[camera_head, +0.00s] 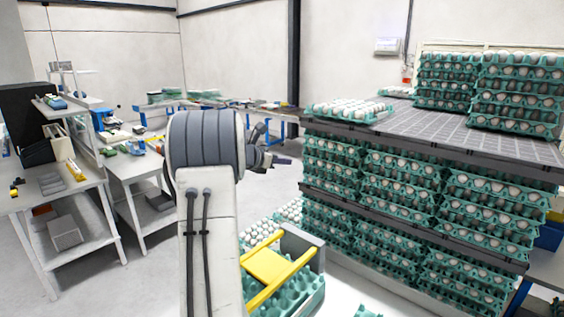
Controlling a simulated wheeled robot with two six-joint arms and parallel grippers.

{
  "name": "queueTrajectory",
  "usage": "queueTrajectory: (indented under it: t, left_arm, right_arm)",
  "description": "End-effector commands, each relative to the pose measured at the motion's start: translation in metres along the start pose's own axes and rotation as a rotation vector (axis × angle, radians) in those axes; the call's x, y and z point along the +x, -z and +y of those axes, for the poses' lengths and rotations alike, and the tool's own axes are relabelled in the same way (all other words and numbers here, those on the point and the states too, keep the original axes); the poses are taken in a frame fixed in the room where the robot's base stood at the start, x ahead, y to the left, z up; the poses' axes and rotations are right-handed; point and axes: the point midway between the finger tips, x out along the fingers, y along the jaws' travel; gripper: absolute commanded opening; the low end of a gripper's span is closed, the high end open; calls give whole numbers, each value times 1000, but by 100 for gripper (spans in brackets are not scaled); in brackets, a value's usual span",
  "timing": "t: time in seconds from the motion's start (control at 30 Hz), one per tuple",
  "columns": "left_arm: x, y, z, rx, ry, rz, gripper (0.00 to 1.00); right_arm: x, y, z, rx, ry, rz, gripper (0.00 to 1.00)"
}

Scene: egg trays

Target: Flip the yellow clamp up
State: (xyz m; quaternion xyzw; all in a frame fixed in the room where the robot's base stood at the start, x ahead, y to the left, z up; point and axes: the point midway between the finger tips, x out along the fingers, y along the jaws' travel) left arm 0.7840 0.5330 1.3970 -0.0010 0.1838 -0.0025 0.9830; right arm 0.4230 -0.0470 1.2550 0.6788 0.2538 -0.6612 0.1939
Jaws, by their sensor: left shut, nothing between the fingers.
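The yellow clamp (268,265) is a yellow plate between yellow bars, low in the centre of the head view. It lies over a green egg tray (309,300), and my left arm hides its left part. My left gripper (286,162) is small and dark behind the big grey joint of my left arm. It is shut and empty, above and beyond the clamp and apart from it in the picture. My right gripper is not in view.
Stacked green egg trays (400,180) with a dark pallet layer (430,128) fill the right side. White workbenches (60,195) with tools stand at left. Loose white eggs (262,230) lie in trays behind the clamp. Grey floor between is open.

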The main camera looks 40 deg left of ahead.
Motion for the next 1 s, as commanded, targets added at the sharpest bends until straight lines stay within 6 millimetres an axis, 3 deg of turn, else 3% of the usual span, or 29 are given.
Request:
queueTrajectory:
  t: [0.83,1.0]
  left_arm:
    - [-3,0,4,0,-7,-2,0]
    - [0,9,3,0,-5,-2,0]
  right_arm:
    - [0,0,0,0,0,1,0]
    - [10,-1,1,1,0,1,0]
